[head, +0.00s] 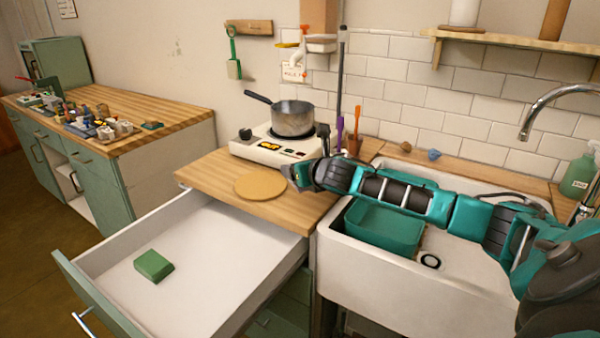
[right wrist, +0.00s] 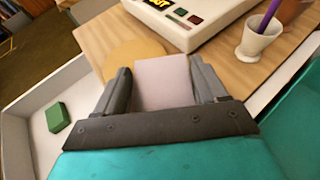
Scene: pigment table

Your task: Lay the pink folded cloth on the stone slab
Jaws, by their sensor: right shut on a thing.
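My right gripper (head: 292,176) is over the wooden counter beside the sink, right of a round tan mat. In the right wrist view, the gripper (right wrist: 161,70) is shut on the pale pink folded cloth (right wrist: 163,84), which sits between its two fingers. In the head view the cloth is mostly hidden by the gripper. I cannot make out a stone slab in either view. My left gripper is not in view.
The round mat (head: 261,185) lies on the counter (head: 215,178). A hotplate (head: 262,148) with a pot (head: 293,118) stands behind. The open drawer (head: 205,235) holds a green block (head: 154,265). A teal basin (head: 385,228) is in the sink (head: 400,285).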

